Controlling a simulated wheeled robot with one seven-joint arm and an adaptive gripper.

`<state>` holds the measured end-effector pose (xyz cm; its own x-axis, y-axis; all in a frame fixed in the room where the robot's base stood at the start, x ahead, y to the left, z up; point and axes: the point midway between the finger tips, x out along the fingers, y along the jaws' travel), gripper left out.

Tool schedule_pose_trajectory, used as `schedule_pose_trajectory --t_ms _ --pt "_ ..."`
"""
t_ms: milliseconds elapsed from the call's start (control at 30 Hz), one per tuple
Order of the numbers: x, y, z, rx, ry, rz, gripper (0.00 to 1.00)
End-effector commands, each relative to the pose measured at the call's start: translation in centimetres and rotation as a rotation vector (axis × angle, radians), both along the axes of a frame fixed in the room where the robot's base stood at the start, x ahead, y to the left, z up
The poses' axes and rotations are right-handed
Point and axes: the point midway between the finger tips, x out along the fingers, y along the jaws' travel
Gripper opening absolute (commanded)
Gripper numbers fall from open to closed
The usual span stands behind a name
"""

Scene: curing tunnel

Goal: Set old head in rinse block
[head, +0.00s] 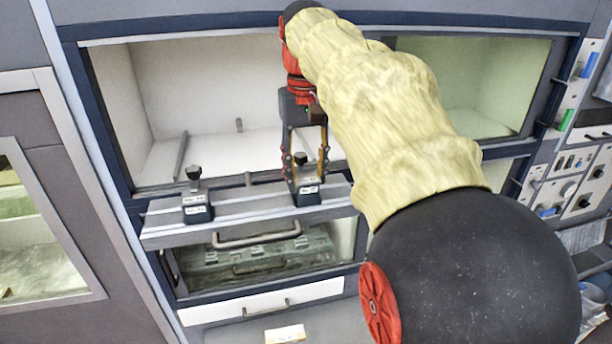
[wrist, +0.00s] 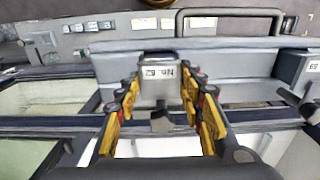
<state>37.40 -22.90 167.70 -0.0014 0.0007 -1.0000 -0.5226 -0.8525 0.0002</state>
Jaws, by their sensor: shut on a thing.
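A dark print head with a white label and a black knob (head: 307,187) sits at the right part of the grey rail (head: 250,207) below the large window. My gripper (head: 306,172) reaches down over it from above and is shut on its knob. In the wrist view my gripper's yellow-padded fingers (wrist: 161,108) stand on both sides of the knob (wrist: 160,122), in front of the labelled head body (wrist: 160,85). A second, similar head (head: 196,206) stands apart at the rail's left. I cannot tell for certain which part is the rinse block.
Behind the rail is an open white chamber (head: 205,105). Below it, a lower bay holds a grey-green block with a handle (head: 265,255). A white drawer (head: 262,303) is under that. A control panel (head: 590,165) stands at the right.

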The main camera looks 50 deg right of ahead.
Motion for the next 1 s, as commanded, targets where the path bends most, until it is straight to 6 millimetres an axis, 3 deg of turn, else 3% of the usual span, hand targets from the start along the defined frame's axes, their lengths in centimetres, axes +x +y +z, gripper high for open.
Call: schedule_pose_trajectory --t_ms 33,300,733,1000 --pt "0.0 0.0 1.2 -0.002 -0.003 0.0 0.08" --pt "0.0 0.0 5.4 -0.002 -0.003 0.0 0.08" --pt "0.0 0.0 5.6 -0.001 -0.002 0.0 0.08" --pt "0.0 0.0 7.4 -0.002 -0.003 0.0 0.08"
